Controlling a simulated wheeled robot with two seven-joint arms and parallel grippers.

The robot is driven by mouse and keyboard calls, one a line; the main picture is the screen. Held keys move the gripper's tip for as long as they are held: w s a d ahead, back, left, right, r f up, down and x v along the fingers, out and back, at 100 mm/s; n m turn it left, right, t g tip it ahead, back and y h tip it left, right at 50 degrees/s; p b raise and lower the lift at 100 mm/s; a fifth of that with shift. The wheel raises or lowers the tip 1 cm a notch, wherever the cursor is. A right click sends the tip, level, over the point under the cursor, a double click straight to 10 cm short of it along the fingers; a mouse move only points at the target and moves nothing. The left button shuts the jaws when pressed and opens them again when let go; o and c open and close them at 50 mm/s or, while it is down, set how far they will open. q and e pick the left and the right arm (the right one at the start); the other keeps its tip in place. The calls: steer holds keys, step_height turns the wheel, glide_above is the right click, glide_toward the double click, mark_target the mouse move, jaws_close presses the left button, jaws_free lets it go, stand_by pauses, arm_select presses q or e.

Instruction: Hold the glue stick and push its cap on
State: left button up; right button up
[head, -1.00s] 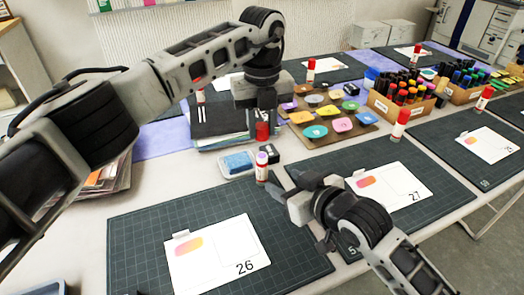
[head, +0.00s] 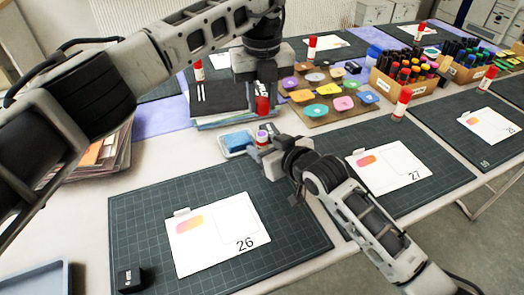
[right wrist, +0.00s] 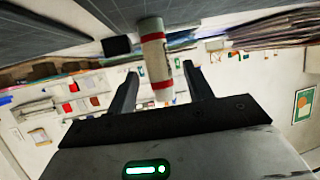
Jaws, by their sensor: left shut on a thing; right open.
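The glue stick (head: 262,138), white with red bands and a purple top, stands upright and uncapped beside the near mat. The red cap (head: 262,105) is in my left gripper (head: 262,98), which is shut on it and holds it above and behind the stick, apart from it. My right gripper (head: 266,153) is open at the stick, coming from the right. In the right wrist view the stick (right wrist: 155,55) stands between the two spread fingers (right wrist: 160,72), with gaps visible beside it. The lower part of the stick is partly hidden by my right gripper in the head view.
A blue pad in a white tray (head: 224,150) lies just left of the stick. Behind it are a stack of folders (head: 215,122) and a board of coloured pads (head: 330,118). Card 26 (head: 215,262) lies on the near mat (head: 135,225). Other red-capped sticks stand farther off.

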mark_target(262, 133)
steer(key=shift+x, duration=1.95)
jaws_close()
arm_select(q)
steer(key=shift+f, duration=2.5)
